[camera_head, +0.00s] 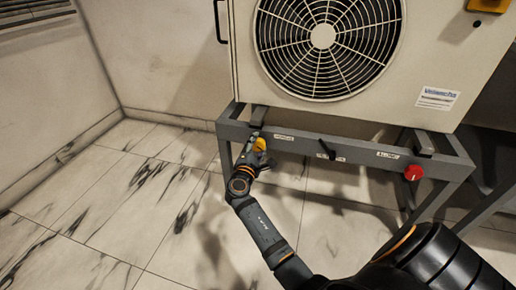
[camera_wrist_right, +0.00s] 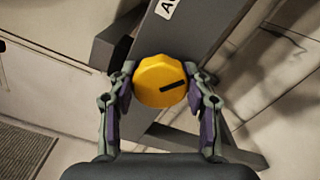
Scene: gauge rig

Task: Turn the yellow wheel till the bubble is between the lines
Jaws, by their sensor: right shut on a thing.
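The yellow wheel (camera_head: 259,145) is on the left part of the grey frame's front bar. In the right wrist view the yellow wheel (camera_wrist_right: 152,75) is a round knob with a black line on its face, pointing to the right and slightly up. My right gripper (camera_head: 252,156) reaches it from below. In the wrist view the fingers of my right gripper (camera_wrist_right: 160,84) are shut on the wheel, one on each side. I cannot make out a bubble or its lines in either view. My left gripper is not in view.
The grey frame (camera_head: 350,154) carries a large cream unit with a round fan grille (camera_head: 322,37). A red knob (camera_head: 413,172) is at the bar's right, and a black handle (camera_head: 326,149) is near its middle. The tiled floor (camera_head: 130,195) at left is clear.

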